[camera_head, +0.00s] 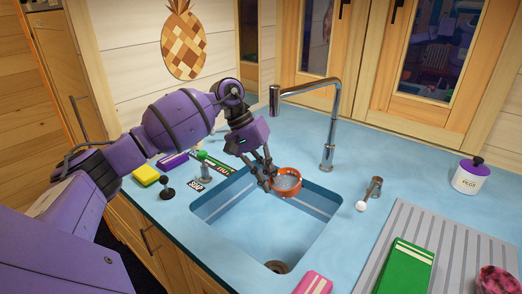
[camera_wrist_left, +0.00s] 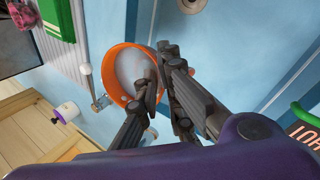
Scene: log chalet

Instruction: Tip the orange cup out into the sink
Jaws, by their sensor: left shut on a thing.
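The orange cup (camera_head: 287,194) is held over the back part of the blue sink (camera_head: 285,238), below the tap. Its round orange rim (camera_wrist_left: 116,60) and pale grey-white inside show in the left wrist view. I cannot tell whether that pale area is contents or the cup's inner wall. My left gripper (camera_head: 267,181) is shut on the cup's left side; its dark fingers (camera_wrist_left: 160,82) also show in the left wrist view. The cup's mouth faces partly toward the head camera. My right gripper is not in view.
A chrome tap (camera_head: 329,130) arches behind the sink. A yellow sponge (camera_head: 146,175) and a small dark knob-topped item (camera_head: 167,190) stand left of the sink.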

